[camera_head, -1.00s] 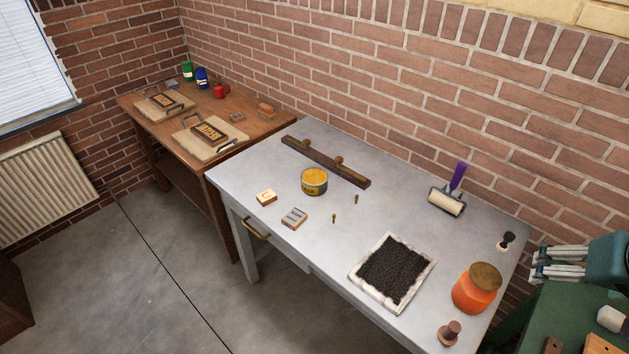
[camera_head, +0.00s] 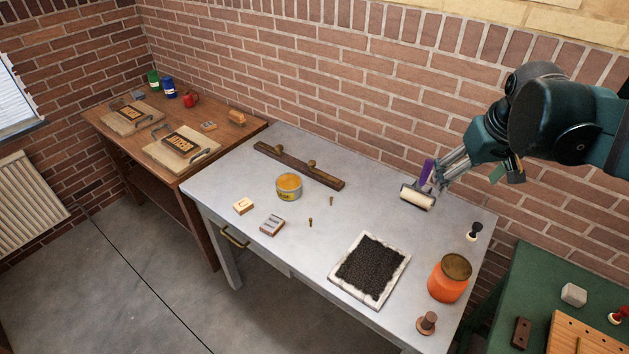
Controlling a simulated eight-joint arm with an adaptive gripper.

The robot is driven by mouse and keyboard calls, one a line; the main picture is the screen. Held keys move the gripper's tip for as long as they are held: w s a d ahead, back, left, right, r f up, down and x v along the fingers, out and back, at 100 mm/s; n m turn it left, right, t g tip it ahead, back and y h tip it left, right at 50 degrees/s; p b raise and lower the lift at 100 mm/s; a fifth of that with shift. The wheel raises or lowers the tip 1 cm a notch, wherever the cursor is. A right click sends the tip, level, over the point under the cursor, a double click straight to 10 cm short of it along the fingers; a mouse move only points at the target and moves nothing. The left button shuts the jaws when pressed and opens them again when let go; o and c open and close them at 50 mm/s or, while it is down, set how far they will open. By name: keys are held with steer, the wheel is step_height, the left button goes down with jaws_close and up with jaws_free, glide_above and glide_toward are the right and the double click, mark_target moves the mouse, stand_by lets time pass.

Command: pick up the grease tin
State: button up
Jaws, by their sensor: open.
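The grease tin is most likely the round yellow-topped tin (camera_head: 289,187) with a dark label band, standing upright on the grey table (camera_head: 235,187), left of its middle. My gripper (camera_head: 432,185) is at the right rear of the table, over or beside the ink roller (camera_head: 417,199) with its purple handle. It is well to the right of the tin, with clear space between them. The fingers look open; whether they touch the roller's handle I cannot tell.
A black inked slab (camera_head: 370,268), an orange jar (camera_head: 449,278) and a wooden knob (camera_head: 427,323) stand nearer the right front.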

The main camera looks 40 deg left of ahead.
steer(key=w+a+f+n+g+p, duration=0.1)
steer(key=w+a, duration=0.1)
steer(key=a, duration=0.5)
steer(key=w+a+f+n+p, duration=0.1)
steer(key=w+a+n, duration=0.1)
steer(key=a, duration=0.6)
steer(key=n+g+h+p, duration=0.2)
steer(key=n+g+p, duration=0.1)
steer(key=n+p, duration=0.3)
glide_above(290, 182)
steer(key=shift+n, duration=0.4)
steer(key=f, duration=1.7)
steer(key=shift+w+d+f+b, duration=0.2)
steer(key=shift+w+d+b, duration=0.1)
steer(key=shift+b, duration=0.1)
steer(key=shift+s+a+f, duration=0.25)
steer(key=shift+a+f, duration=0.05)
steer(key=shift+a, duration=0.05)
steer(key=shift+f, duration=1.3)
